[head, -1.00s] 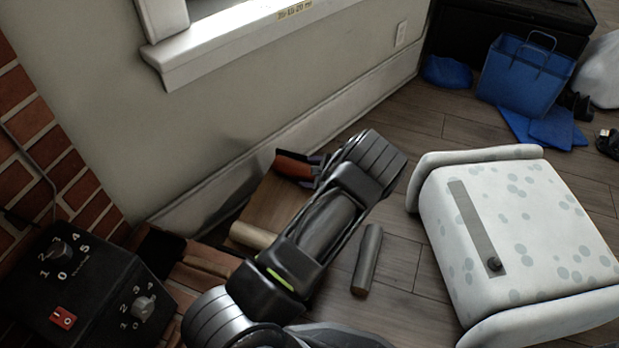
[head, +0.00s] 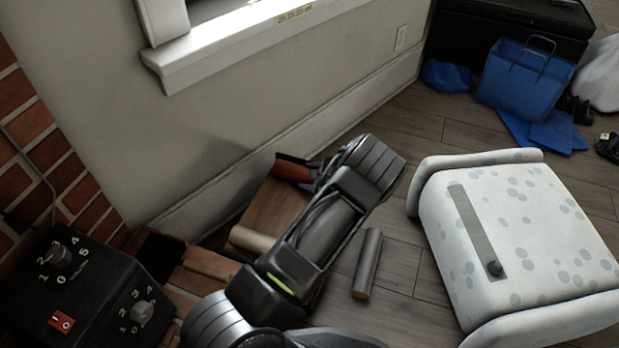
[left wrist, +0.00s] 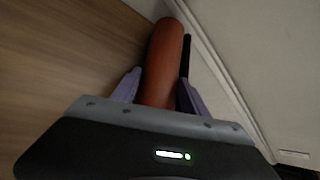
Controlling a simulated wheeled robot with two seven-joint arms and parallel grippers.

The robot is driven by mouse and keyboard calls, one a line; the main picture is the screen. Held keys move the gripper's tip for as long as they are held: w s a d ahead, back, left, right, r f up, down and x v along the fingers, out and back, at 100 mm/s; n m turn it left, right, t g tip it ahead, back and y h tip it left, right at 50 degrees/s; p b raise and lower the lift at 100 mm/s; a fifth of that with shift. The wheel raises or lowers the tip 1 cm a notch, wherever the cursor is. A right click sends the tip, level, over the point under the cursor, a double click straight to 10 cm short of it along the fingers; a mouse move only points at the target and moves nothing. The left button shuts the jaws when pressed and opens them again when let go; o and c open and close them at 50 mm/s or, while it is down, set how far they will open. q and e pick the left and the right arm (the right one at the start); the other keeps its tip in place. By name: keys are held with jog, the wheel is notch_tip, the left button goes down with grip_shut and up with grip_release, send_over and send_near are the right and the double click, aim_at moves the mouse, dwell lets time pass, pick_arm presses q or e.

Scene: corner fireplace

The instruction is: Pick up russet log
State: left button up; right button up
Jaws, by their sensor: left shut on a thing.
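The russet log (head: 293,168) is a reddish-brown cylinder near the wall, over the far end of a brown wooden surface (head: 268,208). It also shows in the left wrist view (left wrist: 163,62), lying lengthwise between the fingers. My left gripper (head: 315,177) is shut on the log; its purple-grey fingers show on either side of it in the left wrist view (left wrist: 158,90). Part of the log is hidden by the gripper. I cannot tell whether the log touches the surface beneath. My right gripper is not in view.
A pale log (head: 252,239) lies on the wooden surface, and a grey-brown log (head: 367,264) lies on the floor. A white spotted stool (head: 520,235) stands at right. A black control box (head: 75,290) is at lower left. The wall and baseboard (head: 290,135) run close behind the gripper.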

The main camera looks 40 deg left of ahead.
pick_arm(q)
grip_shut()
dwell(0.4)
notch_tip(320, 180, up, 10)
jog(key=p, duration=0.4)
jog(key=shift+p, duration=0.3)
dwell(0.3)
